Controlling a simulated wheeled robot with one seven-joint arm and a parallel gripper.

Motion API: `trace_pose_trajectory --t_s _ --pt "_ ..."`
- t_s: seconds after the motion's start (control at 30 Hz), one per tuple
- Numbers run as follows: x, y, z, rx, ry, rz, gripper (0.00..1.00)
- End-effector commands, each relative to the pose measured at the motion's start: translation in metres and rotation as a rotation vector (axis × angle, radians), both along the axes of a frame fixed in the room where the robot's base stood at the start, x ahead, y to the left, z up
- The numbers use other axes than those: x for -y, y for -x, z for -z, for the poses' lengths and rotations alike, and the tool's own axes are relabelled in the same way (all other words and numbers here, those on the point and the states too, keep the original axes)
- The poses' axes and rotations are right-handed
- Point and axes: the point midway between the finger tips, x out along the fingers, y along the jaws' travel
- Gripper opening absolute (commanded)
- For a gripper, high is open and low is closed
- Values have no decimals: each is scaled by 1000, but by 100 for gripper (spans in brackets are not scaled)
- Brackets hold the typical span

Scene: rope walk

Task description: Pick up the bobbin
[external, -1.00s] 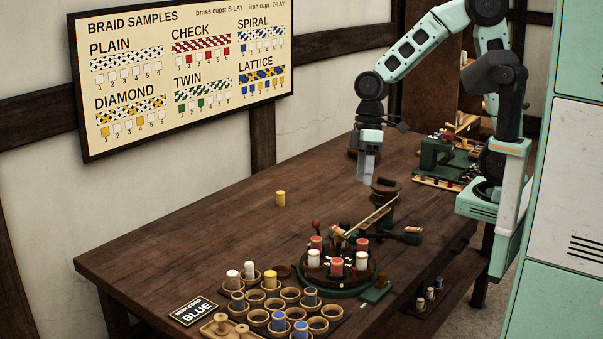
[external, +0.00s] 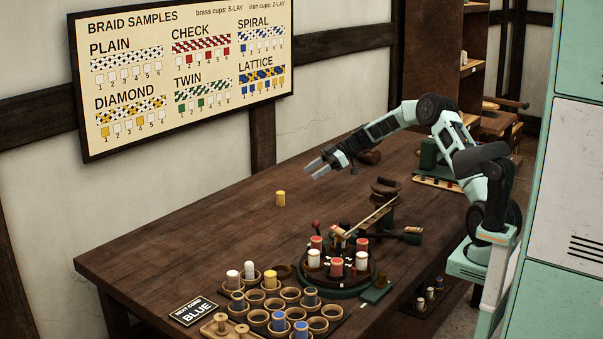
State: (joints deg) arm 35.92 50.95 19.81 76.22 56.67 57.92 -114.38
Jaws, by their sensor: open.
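A yellow bobbin (external: 280,198) stands upright and alone on the bare left part of the dark wooden table. My gripper (external: 313,170) is open and empty. Its two fingers point left and slightly down, above the table, up and to the right of the yellow bobbin in the picture and apart from it. Other bobbins stand in the tray of cups (external: 290,294) at the front, white, yellow and blue among them. Red and white bobbins ring the round braiding stand (external: 338,290). The task does not say which bobbin is meant.
A sign (external: 194,311) reading "BLUE" lies at the table's front left. A dark post with a pale stick (external: 372,216) rises behind the round stand. The table around the lone yellow bobbin is clear. A braid sample board (external: 185,75) hangs on the wall.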

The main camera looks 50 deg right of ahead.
Motion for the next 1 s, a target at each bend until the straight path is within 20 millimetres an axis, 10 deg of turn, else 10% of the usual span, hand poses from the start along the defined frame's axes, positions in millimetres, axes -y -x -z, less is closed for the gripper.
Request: trace_pose_trajectory --t_s 1.0 --pt "-103 -68 69 -2 2 0 54"
